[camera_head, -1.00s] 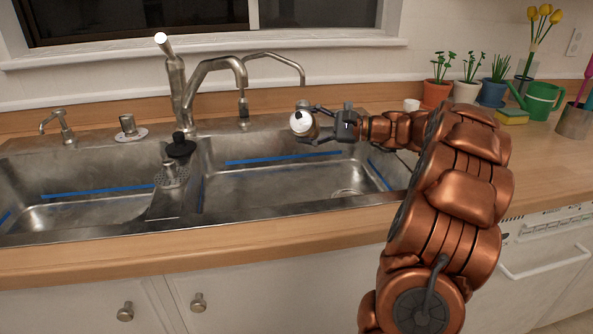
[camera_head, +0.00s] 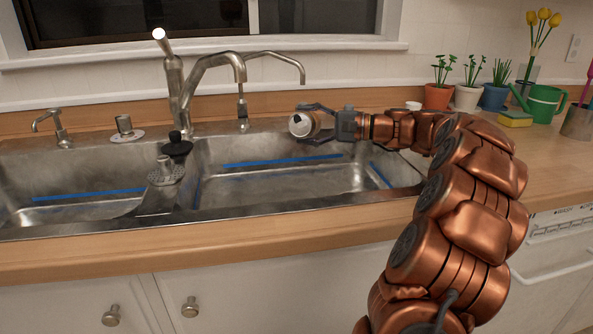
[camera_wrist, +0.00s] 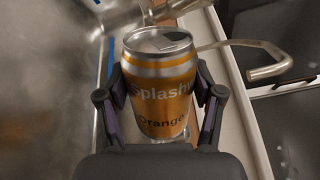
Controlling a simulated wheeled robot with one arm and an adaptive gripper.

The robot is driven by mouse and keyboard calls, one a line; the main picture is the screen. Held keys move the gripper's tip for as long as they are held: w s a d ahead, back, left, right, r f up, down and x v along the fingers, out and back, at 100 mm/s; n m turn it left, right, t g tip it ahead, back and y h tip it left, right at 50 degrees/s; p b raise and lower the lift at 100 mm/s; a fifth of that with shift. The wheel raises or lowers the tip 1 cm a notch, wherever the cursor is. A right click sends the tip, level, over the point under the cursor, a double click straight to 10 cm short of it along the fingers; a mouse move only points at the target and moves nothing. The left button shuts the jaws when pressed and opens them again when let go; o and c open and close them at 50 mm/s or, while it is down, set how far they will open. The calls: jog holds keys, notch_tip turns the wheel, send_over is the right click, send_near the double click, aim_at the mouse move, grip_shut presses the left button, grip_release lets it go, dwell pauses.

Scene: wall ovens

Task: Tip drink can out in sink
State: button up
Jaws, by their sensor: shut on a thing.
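My gripper (camera_head: 316,123) is shut on an orange drink can (camera_wrist: 160,96) labelled "Splash Orange". The gripper fingers lie on either side of the can's body. The gripper and can are above the back of the right basin of the metal sink (camera_head: 260,210). I cannot see any liquid coming out.
A faucet (camera_head: 183,85) and a thinner curved tap stand behind the sink, left of the can. Potted plants (camera_head: 437,95), a green watering can (camera_head: 545,103) and a sponge (camera_head: 515,118) stand on the right counter. The left basin is empty.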

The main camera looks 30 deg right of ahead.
jog(key=shift+s+a+f+n+b, duration=0.45)
jog(key=shift+n+b, duration=0.25)
jog(key=shift+b, duration=0.9)
jog(key=shift+a+f, duration=0.1)
jog(key=shift+a+f+n+b, duration=0.1)
jog(key=shift+f+n+b, duration=0.5)
jog(key=shift+b, duration=1.05)
jog(key=shift+s+a+r+n+b, duration=0.2)
jog(key=shift+r+n+b, duration=0.3)
jog(key=shift+n+b, duration=0.8)
jog(key=shift+s+r+b, duration=0.1)
jog(key=shift+r+b, duration=0.1)
jog(key=shift+b, duration=0.35)
jog(key=shift+r+n, duration=0.1)
jog(key=shift+n, duration=0.3)
jog(key=shift+r+m+p, duration=0.1)
jog(key=shift+m+p, duration=0.2)
jog(key=shift+p, duration=0.2)
